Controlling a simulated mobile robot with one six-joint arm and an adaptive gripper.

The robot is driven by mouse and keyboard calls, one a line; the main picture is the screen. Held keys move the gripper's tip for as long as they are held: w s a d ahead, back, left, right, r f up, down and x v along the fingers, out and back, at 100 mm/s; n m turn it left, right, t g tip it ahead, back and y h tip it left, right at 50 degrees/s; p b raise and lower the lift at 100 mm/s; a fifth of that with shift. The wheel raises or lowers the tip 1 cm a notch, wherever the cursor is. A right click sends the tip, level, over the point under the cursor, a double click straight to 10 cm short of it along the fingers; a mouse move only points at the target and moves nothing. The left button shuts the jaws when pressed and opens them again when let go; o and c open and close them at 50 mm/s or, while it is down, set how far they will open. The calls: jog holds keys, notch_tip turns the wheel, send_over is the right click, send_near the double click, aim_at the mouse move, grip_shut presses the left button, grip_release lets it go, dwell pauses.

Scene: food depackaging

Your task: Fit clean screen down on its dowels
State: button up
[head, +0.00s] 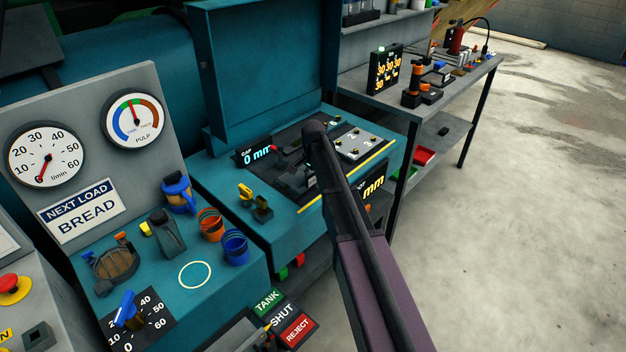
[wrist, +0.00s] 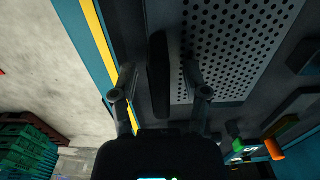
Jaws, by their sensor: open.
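The screen (wrist: 240,45), a grey plate full of round holes, fills the upper right of the wrist view. A dark upright bar (wrist: 159,80) runs along its left edge and looks like its handle. My gripper (wrist: 159,72) is open, with one finger to each side of this bar in the picture. I cannot tell whether either finger touches it. In the head view my arm hides most of the gripper and the spot under it, inside the open teal machine (head: 225,180). I cannot make out the dowels or whether the screen lies flat.
A raised teal lid (head: 265,60) stands behind the opening. A light plate with dark knobs (head: 352,143) lies right of my arm. A yellow strip (wrist: 100,40) edges the opening. Left are a gauge panel (head: 95,130) and cups (head: 235,247); a tool bench (head: 440,85) stands at right.

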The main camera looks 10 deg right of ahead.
jog(key=shift+r, duration=0.25)
notch_tip(320, 180, up, 9)
jog(key=p, duration=0.9)
jog(key=shift+f, duration=0.1)
dwell(1.0)
jog(key=s+n, duration=1)
jog(key=s, duration=1.9)
jog(key=shift+d+n, duration=0.3)
jog(key=shift+n, duration=0.1)
